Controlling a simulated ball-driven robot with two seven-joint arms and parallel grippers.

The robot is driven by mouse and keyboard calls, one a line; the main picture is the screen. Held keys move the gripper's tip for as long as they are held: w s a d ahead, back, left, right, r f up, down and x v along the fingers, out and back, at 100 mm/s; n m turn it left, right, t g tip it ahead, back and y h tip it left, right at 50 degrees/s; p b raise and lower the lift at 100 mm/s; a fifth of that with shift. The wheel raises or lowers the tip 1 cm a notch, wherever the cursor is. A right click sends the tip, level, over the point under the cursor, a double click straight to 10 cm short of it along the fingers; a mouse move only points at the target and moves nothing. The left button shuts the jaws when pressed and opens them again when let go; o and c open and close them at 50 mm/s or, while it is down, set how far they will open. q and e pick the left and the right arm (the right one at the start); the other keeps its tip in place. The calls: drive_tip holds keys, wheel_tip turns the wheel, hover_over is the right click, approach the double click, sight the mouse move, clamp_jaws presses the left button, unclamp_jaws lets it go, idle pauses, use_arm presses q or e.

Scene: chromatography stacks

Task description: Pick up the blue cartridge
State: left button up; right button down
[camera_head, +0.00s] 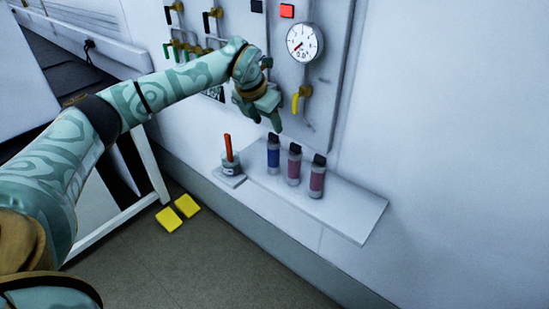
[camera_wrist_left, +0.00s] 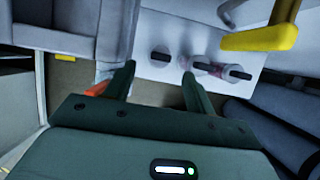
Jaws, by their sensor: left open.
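The blue cartridge (camera_head: 273,155) stands upright with a black cap on the white shelf, leftmost of the cartridges. In the left wrist view the capped cartridge (camera_wrist_left: 160,56) farthest left shows beyond the gap between the fingers; its colour is hard to tell there. My left gripper (camera_head: 268,121) is above the blue cartridge in the head view, apart from it, pointing down. In the left wrist view my left gripper (camera_wrist_left: 159,84) has its fingers spread with nothing between them. My right gripper is in neither view.
Two pink-purple cartridges (camera_head: 294,167) (camera_head: 317,178) stand to the right. A holder with a red-orange stick (camera_head: 229,150) stands left. A yellow valve handle (camera_head: 301,97) and gauge (camera_head: 302,43) are on the wall panel. The shelf's right end (camera_head: 355,212) is bare.

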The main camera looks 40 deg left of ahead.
sight(272, 135)
use_arm(q)
drive_tip(key=b+x, duration=0.1)
drive_tip(key=x, duration=0.3)
drive_tip(key=shift+f+b, duration=0.4)
drive_tip(key=shift+r, duration=0.15)
drive_tip(key=shift+s, duration=0.1)
drive_tip(key=shift+c, duration=0.9)
drive_tip(key=c, duration=1)
clamp_jaws()
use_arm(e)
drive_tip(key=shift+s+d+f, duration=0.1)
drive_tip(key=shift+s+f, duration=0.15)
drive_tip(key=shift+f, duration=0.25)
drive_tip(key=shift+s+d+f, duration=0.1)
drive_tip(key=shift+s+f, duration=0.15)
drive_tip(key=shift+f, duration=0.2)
use_arm(q)
drive_tip(key=shift+r, duration=0.15)
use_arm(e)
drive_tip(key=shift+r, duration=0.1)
